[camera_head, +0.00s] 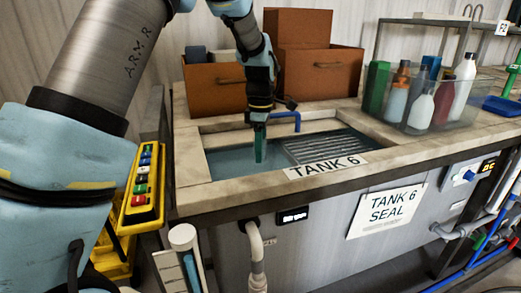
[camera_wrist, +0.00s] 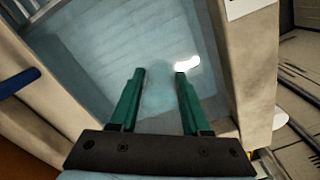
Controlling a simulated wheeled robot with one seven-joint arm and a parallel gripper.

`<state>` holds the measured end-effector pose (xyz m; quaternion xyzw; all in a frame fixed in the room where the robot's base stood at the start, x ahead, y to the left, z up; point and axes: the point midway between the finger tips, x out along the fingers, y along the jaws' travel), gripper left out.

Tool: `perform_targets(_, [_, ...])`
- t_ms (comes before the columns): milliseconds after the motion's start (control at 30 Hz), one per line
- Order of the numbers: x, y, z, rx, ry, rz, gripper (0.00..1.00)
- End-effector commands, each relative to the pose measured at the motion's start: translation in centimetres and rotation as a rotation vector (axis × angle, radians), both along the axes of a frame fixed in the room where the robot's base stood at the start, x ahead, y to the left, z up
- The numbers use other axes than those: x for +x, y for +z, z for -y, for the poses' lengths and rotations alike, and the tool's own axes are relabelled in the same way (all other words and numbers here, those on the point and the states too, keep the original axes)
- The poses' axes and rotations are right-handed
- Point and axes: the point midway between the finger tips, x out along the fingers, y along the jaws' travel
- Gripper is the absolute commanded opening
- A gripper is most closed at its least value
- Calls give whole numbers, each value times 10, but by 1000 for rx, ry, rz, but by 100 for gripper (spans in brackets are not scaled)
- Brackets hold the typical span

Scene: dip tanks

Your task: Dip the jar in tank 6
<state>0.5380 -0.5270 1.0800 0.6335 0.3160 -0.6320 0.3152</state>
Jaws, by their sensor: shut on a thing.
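My gripper (camera_head: 259,158) points down over the open water of tank 6 (camera_head: 228,162), left of the ribbed part of the basin. In the wrist view my gripper (camera_wrist: 160,72) has its two green fingers set apart, shut on a faint, see-through bluish shape, the jar (camera_wrist: 158,100). The jar is hard to make out against the water, and I cannot pick it out in the head view. The fingertips are at or close to the water; I cannot tell how deep the jar sits. The tank's front rim bears a "TANK 6" label (camera_head: 325,166).
Brown boxes (camera_head: 306,72) and a blue pipe (camera_head: 286,115) stand behind the basin. A clear bin (camera_head: 412,118) of bottles is on the right counter. A yellow rack (camera_head: 142,190) with coloured buttons is at the left. The stone rim surrounds the water closely.

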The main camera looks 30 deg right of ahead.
Motion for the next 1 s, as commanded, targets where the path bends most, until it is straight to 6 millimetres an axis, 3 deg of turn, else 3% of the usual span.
perform_targets(367, [0, 1, 0, 0, 0, 0, 0])
perform_targets(1000, [0, 57, 1, -3, -1, 2, 0])
